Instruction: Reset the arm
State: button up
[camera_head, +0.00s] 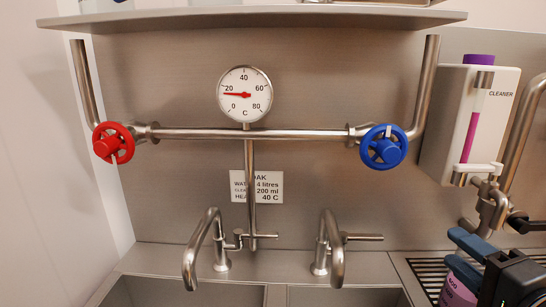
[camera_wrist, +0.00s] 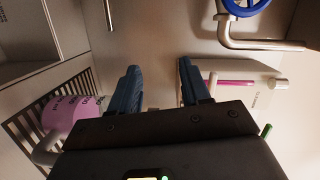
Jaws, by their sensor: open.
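My gripper (camera_head: 451,247) is at the lower right of the head view, with its blue fingers pointing left above the drain rack. In the wrist view my gripper (camera_wrist: 157,75) has its two fingers apart with nothing between them. A pink measuring jug (camera_head: 457,292) stands below the gripper on the rack, partly hidden by it. The jug also shows at the left of the wrist view (camera_wrist: 70,114). My gripper appears apart from the jug.
A cleaner dispenser (camera_head: 491,120) hangs on the right wall above a tap (camera_head: 494,205). A red valve wheel (camera_head: 113,143), a blue valve wheel (camera_head: 384,147) and a dial (camera_head: 245,94) sit on pipes. Two spouts rise by the sinks. A shelf (camera_head: 250,18) spans the top.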

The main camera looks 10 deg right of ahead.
jog(key=s+a+f+n+g+h, duration=0.1)
jog(key=s+a+f+n+g, duration=0.1)
jog(key=s+a+f+n, duration=0.7)
jog(key=s+a+f+n+y, duration=0.1)
jog(key=s+a+n, duration=0.2)
jog(key=s, duration=0.7)
jog(key=s+a+f+n+y+b, duration=0.1)
jog(key=s+a+n, duration=0.3)
jog(key=s, duration=0.7)
jog(key=shift+f+n, duration=0.6)
jog(key=shift+f, duration=0.05)
